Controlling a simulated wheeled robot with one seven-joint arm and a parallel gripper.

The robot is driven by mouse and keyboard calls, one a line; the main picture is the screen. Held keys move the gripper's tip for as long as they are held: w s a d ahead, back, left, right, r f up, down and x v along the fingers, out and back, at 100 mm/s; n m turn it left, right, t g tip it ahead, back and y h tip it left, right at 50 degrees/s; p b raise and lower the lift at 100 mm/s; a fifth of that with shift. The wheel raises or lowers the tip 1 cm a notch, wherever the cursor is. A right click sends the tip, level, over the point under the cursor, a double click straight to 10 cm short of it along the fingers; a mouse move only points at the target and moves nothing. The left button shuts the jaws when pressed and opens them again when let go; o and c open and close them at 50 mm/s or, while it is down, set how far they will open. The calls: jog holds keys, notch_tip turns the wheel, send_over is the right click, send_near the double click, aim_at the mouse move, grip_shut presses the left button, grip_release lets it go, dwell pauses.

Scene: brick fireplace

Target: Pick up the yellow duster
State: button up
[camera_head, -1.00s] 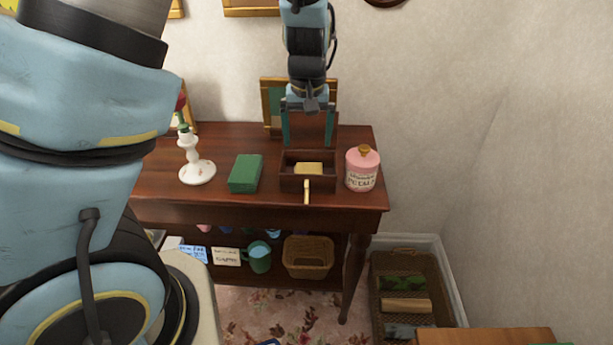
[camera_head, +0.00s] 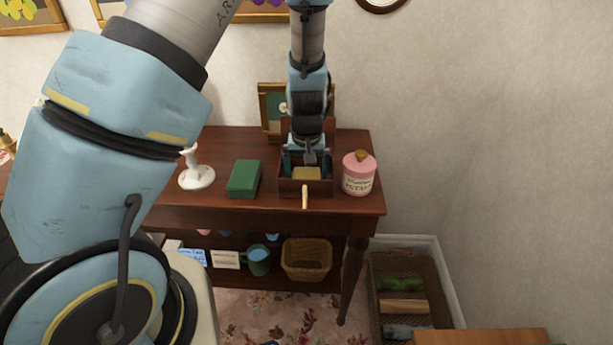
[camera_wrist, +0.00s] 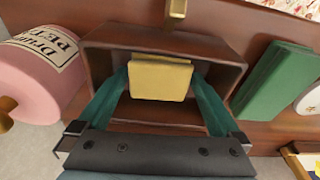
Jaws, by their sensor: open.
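The yellow duster (camera_head: 306,174) is a small folded block of cloth inside an open dark wooden box (camera_head: 319,190) on the side table. It also shows in the wrist view (camera_wrist: 160,78), in the middle of the box. My gripper (camera_head: 306,164) reaches straight down into the box. In the wrist view its two teal fingers (camera_wrist: 160,88) are spread, one on each side of the duster. A gap shows at the right finger; the left fingertip is very near the duster's edge, and I cannot tell if it touches.
A pink jar (camera_head: 358,174) stands close to the right of the box. A green book-like block (camera_head: 244,179) and a white candlestick (camera_head: 196,170) stand to the left. A framed picture (camera_head: 270,104) leans behind. A basket (camera_head: 306,259) is on the lower shelf.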

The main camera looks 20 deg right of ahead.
aim_at(307, 172)
jog(key=shift+c, duration=0.2)
jog(key=c, duration=1)
notch_tip(307, 172, up, 10)
jog(key=shift+r+b, duration=0.1)
jog(key=shift+b, duration=0.45)
